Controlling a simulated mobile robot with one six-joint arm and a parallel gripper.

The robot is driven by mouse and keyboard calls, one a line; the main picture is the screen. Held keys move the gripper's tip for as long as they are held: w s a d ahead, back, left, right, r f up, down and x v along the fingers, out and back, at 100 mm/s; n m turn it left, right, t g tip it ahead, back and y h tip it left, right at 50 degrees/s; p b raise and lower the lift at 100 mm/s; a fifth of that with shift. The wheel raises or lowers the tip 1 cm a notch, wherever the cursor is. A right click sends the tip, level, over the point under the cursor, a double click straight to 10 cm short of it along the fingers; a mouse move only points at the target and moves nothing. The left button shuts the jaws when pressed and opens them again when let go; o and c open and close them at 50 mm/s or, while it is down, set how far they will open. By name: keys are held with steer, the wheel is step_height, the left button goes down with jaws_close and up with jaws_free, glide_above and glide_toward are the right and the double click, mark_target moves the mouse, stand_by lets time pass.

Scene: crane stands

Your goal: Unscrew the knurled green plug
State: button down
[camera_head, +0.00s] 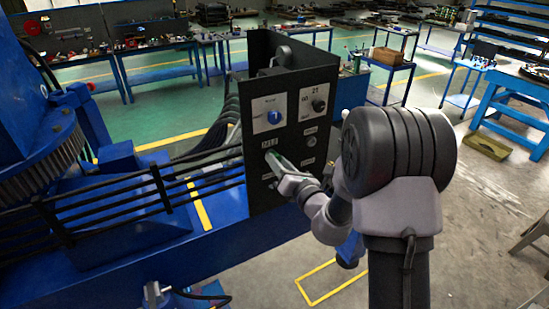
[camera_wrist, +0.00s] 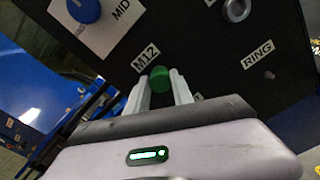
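The knurled green plug (camera_wrist: 159,80) is on the black panel (camera_wrist: 215,50), just below the M12 label (camera_wrist: 146,58). In the wrist view it sits between the tips of the two fingers of my gripper (camera_wrist: 160,88). The fingers are close on either side of it; whether both touch it is too small to tell. In the head view my gripper (camera_head: 279,163) reaches the panel's lower left part, and a bit of green shows at the fingertips.
The panel also has a blue knob (camera_head: 274,117), a black knob (camera_head: 319,104), a metal round fitting (camera_wrist: 237,9) and a RING label (camera_wrist: 258,53).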

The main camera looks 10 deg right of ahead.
stand_by(0.5)
steer(key=shift+s+n+b, duration=0.1)
steer(key=shift+n+b, duration=2.05)
steer(key=shift+n, duration=0.45)
steer(key=n+b, duration=0.5)
steer(key=shift+f, duration=0.1)
